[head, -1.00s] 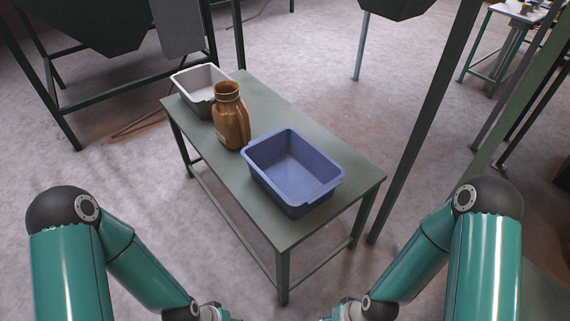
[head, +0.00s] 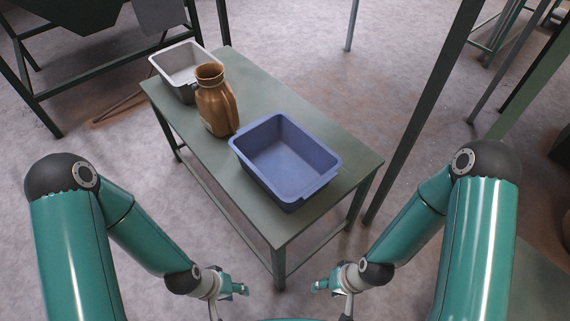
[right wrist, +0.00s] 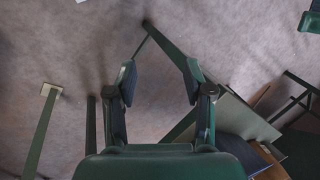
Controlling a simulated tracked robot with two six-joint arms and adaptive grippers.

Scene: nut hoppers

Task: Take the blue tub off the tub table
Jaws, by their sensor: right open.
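The blue tub (head: 284,160) is an open, empty rectangular tub standing upright on the near half of the green-grey tub table (head: 262,225). My left gripper (head: 243,288) is in front of the table, low in the head view, apart from the tub; its fingers are too small there to tell their opening. My right gripper (head: 316,286) is also in front of the table, apart from the tub. The right wrist view shows its two fingers (right wrist: 159,82) spread with nothing between them. A blue piece, likely the tub's edge, shows at the lower right of that view.
A brown jug (head: 216,103) stands beside the tub on the table. A grey-white tub (head: 184,66) stands at the far left end. Dark green posts (head: 420,120) rise to the right of the table. The tabletop's near right corner is bare.

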